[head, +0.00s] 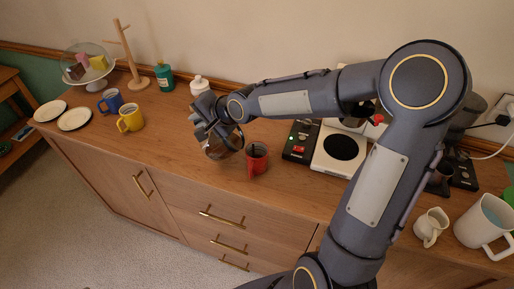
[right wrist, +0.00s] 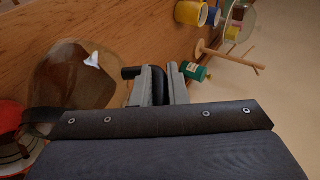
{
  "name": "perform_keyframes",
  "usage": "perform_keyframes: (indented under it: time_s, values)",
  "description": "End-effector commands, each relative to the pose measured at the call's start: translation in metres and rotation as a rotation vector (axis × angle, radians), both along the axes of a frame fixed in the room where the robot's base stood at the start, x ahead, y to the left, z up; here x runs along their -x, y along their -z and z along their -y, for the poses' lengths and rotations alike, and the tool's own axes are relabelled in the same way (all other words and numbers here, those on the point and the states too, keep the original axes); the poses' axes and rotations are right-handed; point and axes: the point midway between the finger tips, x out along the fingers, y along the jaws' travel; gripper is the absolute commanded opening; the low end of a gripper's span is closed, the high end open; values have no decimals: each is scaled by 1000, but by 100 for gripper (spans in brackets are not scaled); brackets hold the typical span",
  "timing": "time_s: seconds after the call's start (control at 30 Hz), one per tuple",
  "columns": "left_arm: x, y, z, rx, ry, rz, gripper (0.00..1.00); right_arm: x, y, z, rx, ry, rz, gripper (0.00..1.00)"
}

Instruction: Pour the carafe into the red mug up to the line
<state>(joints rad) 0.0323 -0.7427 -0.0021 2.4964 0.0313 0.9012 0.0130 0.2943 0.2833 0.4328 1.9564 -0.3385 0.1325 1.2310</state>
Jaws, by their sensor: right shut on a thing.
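The red mug (head: 258,162) stands upright on the wooden sideboard, with a dark patch showing at its mouth. My right gripper (head: 212,128) is shut on the handle of the glass carafe (head: 222,148), just left of the mug. The carafe looks tilted; its level and any stream cannot be made out. In the right wrist view my gripper's fingers (right wrist: 160,84) close on a dark handle. The brownish see-through carafe (right wrist: 75,75) is left of them, and part of the red mug (right wrist: 10,135) shows at the left edge. My left gripper is not in view.

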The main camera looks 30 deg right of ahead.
Motion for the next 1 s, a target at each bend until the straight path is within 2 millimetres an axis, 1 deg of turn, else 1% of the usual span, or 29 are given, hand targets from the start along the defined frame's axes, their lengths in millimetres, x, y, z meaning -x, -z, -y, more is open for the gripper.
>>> perform_keyframes:
  time_s: [0.03, 0.17, 0.37, 1.0]
  values:
    - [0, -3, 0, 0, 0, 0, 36, 0, -3, 0, -4, 0, 6, 0]
    - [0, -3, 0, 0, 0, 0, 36, 0, -2, 1, -7, 1, 9, 0]
    - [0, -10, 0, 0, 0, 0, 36, 1, -6, 2, -20, 3, 17, 0]
    - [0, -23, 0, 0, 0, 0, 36, 3, -9, 5, -53, 0, 40, 0]
